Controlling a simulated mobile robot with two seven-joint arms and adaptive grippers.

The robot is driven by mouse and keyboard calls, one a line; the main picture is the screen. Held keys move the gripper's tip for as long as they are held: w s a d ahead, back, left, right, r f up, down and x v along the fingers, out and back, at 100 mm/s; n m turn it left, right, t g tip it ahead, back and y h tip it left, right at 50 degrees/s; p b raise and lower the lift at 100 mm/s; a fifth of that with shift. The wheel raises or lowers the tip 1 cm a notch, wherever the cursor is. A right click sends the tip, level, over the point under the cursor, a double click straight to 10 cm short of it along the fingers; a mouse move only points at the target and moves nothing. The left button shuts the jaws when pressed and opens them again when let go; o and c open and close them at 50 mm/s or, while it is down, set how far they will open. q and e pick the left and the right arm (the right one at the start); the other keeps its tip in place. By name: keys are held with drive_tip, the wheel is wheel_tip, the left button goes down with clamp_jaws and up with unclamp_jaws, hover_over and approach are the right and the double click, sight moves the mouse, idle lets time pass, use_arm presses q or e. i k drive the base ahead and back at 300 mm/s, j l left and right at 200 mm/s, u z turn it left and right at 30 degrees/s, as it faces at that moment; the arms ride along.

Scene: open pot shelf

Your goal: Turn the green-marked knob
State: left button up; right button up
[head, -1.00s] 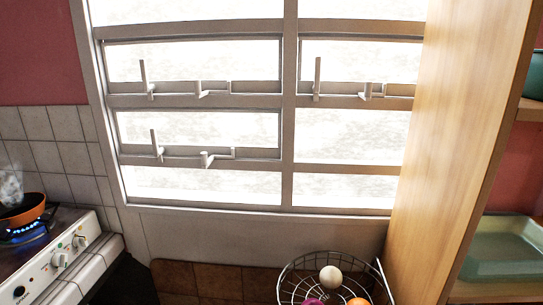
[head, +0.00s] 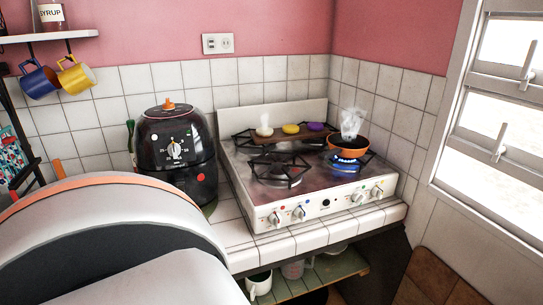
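A white stove (head: 325,200) stands on a tiled counter in the middle of the head view. Its front panel carries white knobs with small coloured marks. The left pair is a knob by a red mark (head: 274,219) and a knob by a blue mark (head: 299,213). The right pair is an inner knob (head: 357,197) and an outer knob (head: 377,192). A blue flame burns under an orange pan (head: 348,145) at the right burner. Neither of my grippers is in view.
A dark air fryer (head: 176,150) stands left of the stove. A wooden board (head: 275,137) with coloured round items lies across the back burners. A window (head: 490,130) with handles is at right. A large rounded grey shape fills the lower left. Space before the panel looks clear.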

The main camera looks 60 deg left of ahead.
sight(357, 198)
drive_tip(key=u, duration=0.4)
drive_tip(key=j+u, duration=0.1)
drive_tip(key=u, duration=0.65)
drive_tip(key=j+u, duration=0.1)
drive_tip(key=u, duration=0.3)
drive_tip(key=z, duration=0.15)
drive_tip(key=i+l, duration=0.05)
